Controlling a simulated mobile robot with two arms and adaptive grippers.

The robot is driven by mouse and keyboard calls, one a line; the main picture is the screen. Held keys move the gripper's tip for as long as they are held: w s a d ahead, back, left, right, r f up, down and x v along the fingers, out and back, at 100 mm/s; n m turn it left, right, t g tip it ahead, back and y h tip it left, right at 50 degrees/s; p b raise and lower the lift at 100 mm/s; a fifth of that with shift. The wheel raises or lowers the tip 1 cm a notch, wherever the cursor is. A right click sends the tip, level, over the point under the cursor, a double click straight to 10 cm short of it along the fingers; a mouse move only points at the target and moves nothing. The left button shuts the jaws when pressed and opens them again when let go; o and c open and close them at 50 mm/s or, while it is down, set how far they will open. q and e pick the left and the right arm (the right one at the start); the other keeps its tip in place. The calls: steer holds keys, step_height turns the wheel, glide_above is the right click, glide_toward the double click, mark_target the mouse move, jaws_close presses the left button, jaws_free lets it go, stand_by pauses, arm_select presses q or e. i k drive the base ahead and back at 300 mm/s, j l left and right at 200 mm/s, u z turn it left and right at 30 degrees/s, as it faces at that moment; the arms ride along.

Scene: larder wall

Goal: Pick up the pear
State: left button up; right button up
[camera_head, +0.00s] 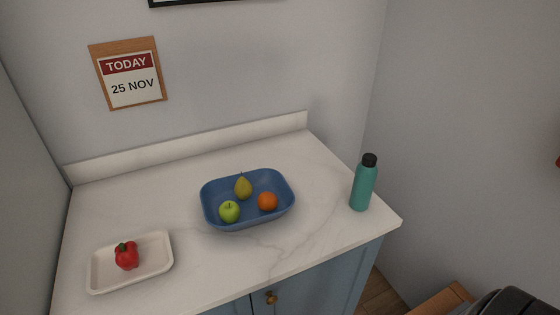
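A yellow-green pear (243,188) stands upright in a blue tray (222,221) on the white marble counter. It is at the back of the group of fruit, with its stem pointing up. A green apple (229,211) lies in front of it to the left, and an orange (268,201) lies to its right, in the same tray. Neither of my grippers is in view.
A teal bottle (363,186) with a black cap stands near the right edge. The counter (200,258) is bare between dish and tray. A low backsplash and wall rise behind.

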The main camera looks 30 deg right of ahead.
mark_target(243, 189)
steer(key=z, duration=0.65)
steer(key=k+j, duration=0.05)
